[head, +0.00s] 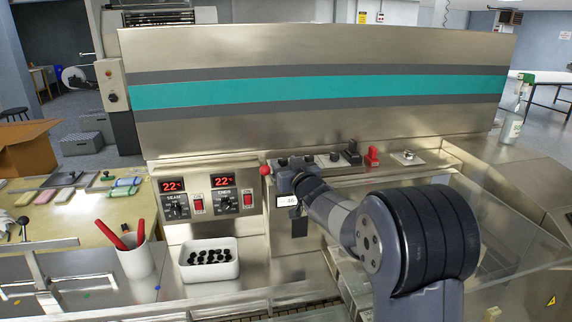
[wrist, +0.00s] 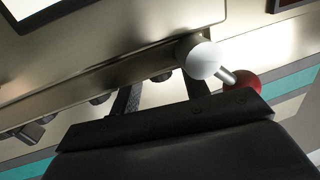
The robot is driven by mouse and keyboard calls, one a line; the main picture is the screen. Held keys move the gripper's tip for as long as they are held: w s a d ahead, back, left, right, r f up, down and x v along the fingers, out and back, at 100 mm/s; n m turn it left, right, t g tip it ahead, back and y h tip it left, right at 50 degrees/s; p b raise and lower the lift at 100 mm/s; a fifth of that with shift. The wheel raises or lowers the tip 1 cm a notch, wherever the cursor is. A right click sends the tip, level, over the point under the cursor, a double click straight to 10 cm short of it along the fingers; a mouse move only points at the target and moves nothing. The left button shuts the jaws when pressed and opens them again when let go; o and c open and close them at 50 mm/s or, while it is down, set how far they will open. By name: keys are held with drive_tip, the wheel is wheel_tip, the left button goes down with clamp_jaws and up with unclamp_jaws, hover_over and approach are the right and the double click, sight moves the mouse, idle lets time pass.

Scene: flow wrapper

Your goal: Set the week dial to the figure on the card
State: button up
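The card (head: 287,200) is a small white plate in a dark frame on the machine front, just below my gripper (head: 287,176). It appears to read 46. In the wrist view, my gripper (wrist: 160,88) has two dark fingers standing apart, with nothing seen held between them. A dark round knob (wrist: 160,76) shows beyond and between the fingers; I cannot tell whether it is the week dial. Another black knob (head: 335,157) sits on the ledge right of the gripper. My gripper hides part of the ledge, and no dial figures are readable.
A red switch (head: 372,155) is further right. A white bin of black parts (head: 209,275) and a cup (head: 136,262) stand at lower left.

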drive_tip(key=c, duration=0.9)
drive_tip(key=p, duration=0.1)
drive_tip(key=y+p, duration=0.1)
drive_tip(key=p, duration=0.1)
drive_tip(key=shift+w+d+r+n, duration=0.1)
drive_tip(key=shift+d+r+n, duration=0.1)
drive_tip(key=shift+r+n, duration=0.2)
drive_tip(key=n+g+y+p, duration=0.1)
drive_tip(key=y+p, duration=0.1)
drive_tip(key=p, duration=0.2)
drive_tip(key=shift+d+n+g, duration=0.1)
drive_tip(key=shift+n+g, duration=0.2)
drive_tip(key=shift+g, duration=0.1)
drive_tip(key=shift+f+n+y+p, duration=0.2)
drive_tip(key=shift+n+y+p, duration=0.1)
drive_tip(key=shift+y+p, duration=0.25)
drive_tip(key=o, duration=1)
drive_tip(key=shift+f, duration=0.15)
drive_tip(key=b+v, duration=0.3)
drive_tip(key=v, duration=0.7)
drive_tip(key=shift+s+d, duration=0.25)
drive_tip(key=shift+d, duration=0.1)
